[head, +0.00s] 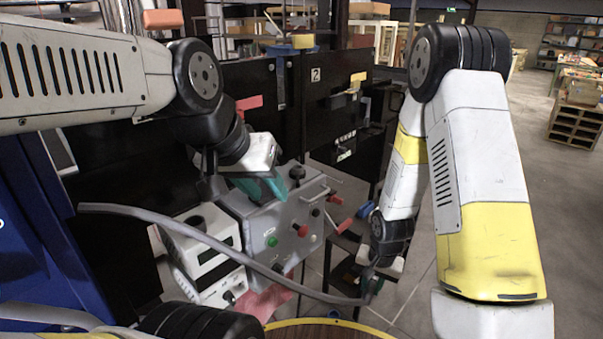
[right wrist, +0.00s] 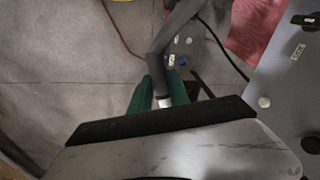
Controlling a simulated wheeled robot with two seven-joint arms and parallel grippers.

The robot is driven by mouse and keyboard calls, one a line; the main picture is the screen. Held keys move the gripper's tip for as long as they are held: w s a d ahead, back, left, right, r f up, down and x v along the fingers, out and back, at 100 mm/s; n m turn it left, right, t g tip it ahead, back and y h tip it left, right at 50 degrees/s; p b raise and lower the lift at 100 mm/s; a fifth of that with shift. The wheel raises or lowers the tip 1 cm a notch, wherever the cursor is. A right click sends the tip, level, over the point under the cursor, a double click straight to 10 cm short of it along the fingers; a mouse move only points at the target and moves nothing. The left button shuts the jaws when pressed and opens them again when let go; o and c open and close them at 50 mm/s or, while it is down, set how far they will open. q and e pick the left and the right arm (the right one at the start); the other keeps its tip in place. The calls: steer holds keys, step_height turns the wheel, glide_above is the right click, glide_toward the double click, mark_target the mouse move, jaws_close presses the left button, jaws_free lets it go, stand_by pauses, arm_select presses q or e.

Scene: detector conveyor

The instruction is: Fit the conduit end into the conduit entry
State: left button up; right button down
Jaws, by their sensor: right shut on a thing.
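The conduit (head: 215,243) is a long grey flexible tube. It runs from a free end at the left, across the front of the grey control box (head: 259,222), to my right gripper (head: 371,288). In the right wrist view, the teal fingers of my right gripper (right wrist: 160,95) are shut on the conduit (right wrist: 167,45), and a pale end piece (right wrist: 163,102) shows between them. My left gripper (head: 262,187) is over the upper left of the control box; its finger gap is unclear. I cannot tell for certain which opening is the conduit entry.
A white unit (head: 210,258) with a dark round top stands left of the control box. Red-handled levers (head: 336,200) stick out from the box's right side. A pink cloth (head: 263,302) lies below. Dark panels (head: 345,115) stand behind. Open floor (head: 560,220) is at the right.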

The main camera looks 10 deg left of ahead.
steer(key=s+a+f+m+g+y, duration=0.2)
steer(key=s+a+m+g+y, duration=0.35)
steer(key=a, duration=0.55)
steer(key=w+a+r+m+t+y, duration=0.2)
steer(key=w+a+r+m+y, duration=0.3)
steer(key=a+r+m+y, duration=0.45)
steer(key=w+d+r+m+t+y, duration=0.1)
steer(key=w+d+r+t+y, duration=0.2)
steer(key=r, duration=0.4)
steer(key=w+d+r+m+t, duration=0.2)
steer(key=w+r+t, duration=0.1)
steer(key=w+r, duration=0.3)
steer(key=w+d+r+m+t+y, duration=0.1)
steer(key=w+d+r+t+y, duration=0.15)
steer(key=r, duration=0.55)
glide_above(302, 168)
steer(key=shift+f+t+h, duration=0.4)
steer(key=shift+f+h, duration=0.05)
steer(key=shift+f, duration=2.3)
steer(key=c, duration=1.2)
jaws_free()
steer(key=shift+c, duration=0.2)
steer(key=shift+r, duration=0.15)
